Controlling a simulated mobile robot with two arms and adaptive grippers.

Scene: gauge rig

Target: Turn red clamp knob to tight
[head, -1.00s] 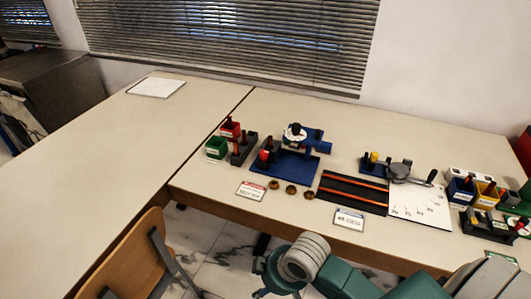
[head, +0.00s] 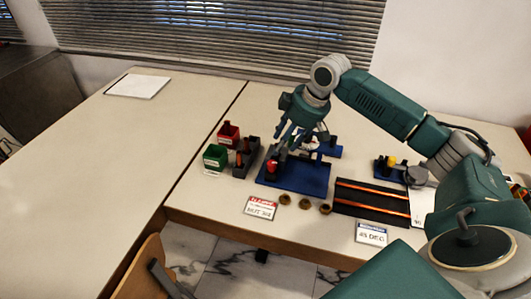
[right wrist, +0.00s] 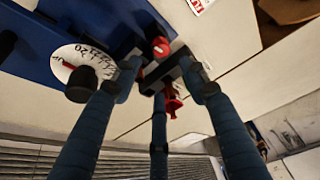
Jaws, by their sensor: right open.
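The red clamp knob (head: 272,167) stands on the near left part of the blue gauge rig (head: 310,180). It also shows in the right wrist view as a round red top (right wrist: 160,46). My right gripper (head: 291,141) is above the rig, pointing down, slightly behind and right of the knob. In the right wrist view, its fingers (right wrist: 162,76) are spread and empty, with the knob just beyond their tips. I see no contact with the knob. The rig's white dial (right wrist: 85,62) is beside the fingers. My left gripper is out of view.
A dark block (head: 245,157), a red bin (head: 228,135) and a green bin (head: 214,157) stand left of the rig. A red-marked card (head: 261,208) and brass pieces (head: 304,203) lie in front. A black board with orange strips (head: 372,200) lies to the right.

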